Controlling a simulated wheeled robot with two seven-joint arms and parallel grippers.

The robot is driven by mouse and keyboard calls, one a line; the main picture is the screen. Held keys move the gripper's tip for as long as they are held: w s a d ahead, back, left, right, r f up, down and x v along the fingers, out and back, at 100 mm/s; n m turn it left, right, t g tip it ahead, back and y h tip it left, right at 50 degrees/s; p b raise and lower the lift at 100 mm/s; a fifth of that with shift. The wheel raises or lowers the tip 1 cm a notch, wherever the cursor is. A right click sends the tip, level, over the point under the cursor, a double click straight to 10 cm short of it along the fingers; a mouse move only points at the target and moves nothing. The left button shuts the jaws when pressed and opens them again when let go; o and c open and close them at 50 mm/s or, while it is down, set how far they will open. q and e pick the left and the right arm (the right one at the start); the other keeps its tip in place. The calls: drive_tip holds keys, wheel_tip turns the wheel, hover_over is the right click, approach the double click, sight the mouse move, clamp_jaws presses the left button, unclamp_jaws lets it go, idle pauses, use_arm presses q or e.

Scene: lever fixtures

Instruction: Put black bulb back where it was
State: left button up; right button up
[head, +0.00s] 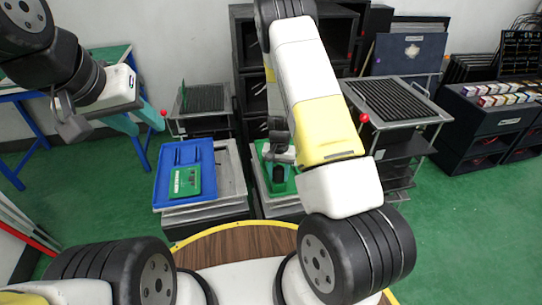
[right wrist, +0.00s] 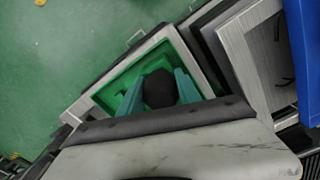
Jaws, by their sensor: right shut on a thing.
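The black bulb (right wrist: 159,88) shows in the right wrist view as a dark rounded shape between the two teal fingers of my right gripper (right wrist: 160,90). The gripper is shut on it. They are over a green compartment insert (right wrist: 122,83) in a grey tray; whether the bulb touches the insert I cannot tell. In the head view, the green insert (head: 291,184) lies at the centre, with a dark shape (head: 278,174) over it, below my right gripper's wrist. My left gripper (head: 138,119) is open and empty at the left, above the floor.
A blue tray (head: 162,180) with a green board (head: 185,181) sits left of the green insert. A lever fixture with a red knob (head: 164,113) stands near my left gripper; another red knob (head: 364,118) is right of my right arm. Black shelving is behind.

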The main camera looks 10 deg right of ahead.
drive_tip(key=shift+f, duration=0.1)
drive_tip(key=o, duration=0.8)
drive_tip(key=shift+o, duration=0.2)
wheel_tip(320, 180, up, 12)
drive_tip(key=shift+r, duration=0.1)
drive_tip(key=s+a+r+n+t+y, duration=0.15)
drive_tip(key=s+r, duration=0.35)
drive_tip(key=r, duration=0.6)
drive_tip(key=s+a+r+n+t+y, duration=0.15)
drive_tip(key=s+r, duration=0.25)
drive_tip(key=r, duration=0.7)
drive_tip(key=s+r+n+t, duration=0.1)
drive_tip(key=s+r, duration=0.3)
drive_tip(key=s, duration=0.3)
drive_tip(key=s+r+t, duration=0.2)
drive_tip(key=s+r, duration=0.2)
drive_tip(key=s, duration=0.3)
drive_tip(key=shift+s+d+r+n+h, duration=0.35)
drive_tip(key=shift+s+d+n+h, duration=0.05)
drive_tip(key=shift+d, duration=0.05)
